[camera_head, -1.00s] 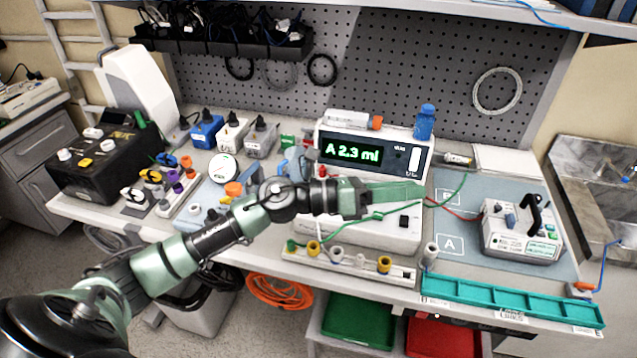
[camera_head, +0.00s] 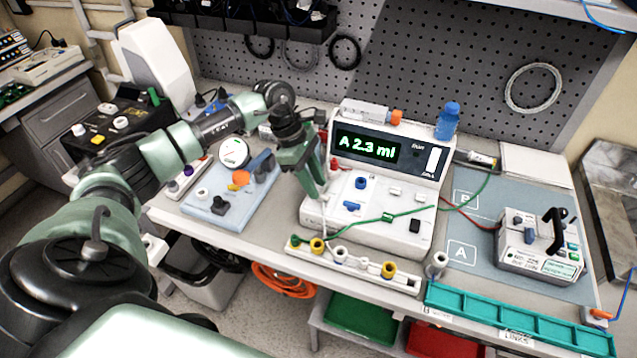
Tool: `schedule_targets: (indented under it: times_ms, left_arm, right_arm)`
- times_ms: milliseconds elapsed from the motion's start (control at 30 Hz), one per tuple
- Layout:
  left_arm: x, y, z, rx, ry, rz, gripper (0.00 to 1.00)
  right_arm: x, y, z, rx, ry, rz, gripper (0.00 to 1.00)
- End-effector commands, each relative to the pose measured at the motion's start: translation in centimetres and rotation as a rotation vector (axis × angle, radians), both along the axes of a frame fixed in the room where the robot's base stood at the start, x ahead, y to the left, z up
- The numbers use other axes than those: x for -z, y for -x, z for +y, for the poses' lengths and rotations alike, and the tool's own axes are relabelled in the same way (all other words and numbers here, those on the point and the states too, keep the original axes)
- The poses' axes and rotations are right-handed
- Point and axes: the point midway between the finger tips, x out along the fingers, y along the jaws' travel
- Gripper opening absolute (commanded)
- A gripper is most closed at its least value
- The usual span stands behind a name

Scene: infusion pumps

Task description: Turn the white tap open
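The white pump (camera_head: 375,235) stands at the middle of the bench, its screen reading "A 2.3 ml". Two blue taps, an upper one (camera_head: 361,183) and a lower one (camera_head: 352,206), sit on its sloped deck. A small white part (camera_head: 394,191) is to their right; I cannot tell whether it is the white tap. My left gripper (camera_head: 321,192) points down over the deck's left side, left of the blue taps. It hides what is under it, and its finger gap does not show clearly. I cannot tell whether it touches anything. My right gripper is out of view.
A rail (camera_head: 375,271) with several coloured fittings lies along the pump's front. A green line (camera_head: 462,199) crosses the deck to the right. A device (camera_head: 540,250) is on the grey mat; a teal tray (camera_head: 520,318) edges the bench.

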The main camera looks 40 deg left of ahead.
Motion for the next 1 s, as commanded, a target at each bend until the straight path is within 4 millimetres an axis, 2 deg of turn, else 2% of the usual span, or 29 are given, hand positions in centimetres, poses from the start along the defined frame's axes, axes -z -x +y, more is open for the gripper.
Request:
schedule_targets:
  times_ms: [200, 467, 600, 1000]
  left_arm:
    - [1.7, -0.2, -0.8, -0.001, 0.002, 0.000, 0.32]
    - [1.9, -0.2, -0.8, -0.001, 0.002, -0.001, 0.32]
    - [1.9, -0.2, -0.8, -0.001, 0.002, -0.001, 0.00]
    - [2.0, -0.1, -0.8, -0.027, 0.002, 0.000, 0.00]
  right_arm:
    - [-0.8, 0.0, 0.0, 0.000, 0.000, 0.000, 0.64]
    - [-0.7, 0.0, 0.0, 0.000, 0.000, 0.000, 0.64]
    - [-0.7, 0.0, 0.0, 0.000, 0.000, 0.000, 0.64]
    - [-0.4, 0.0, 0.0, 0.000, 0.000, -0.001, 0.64]
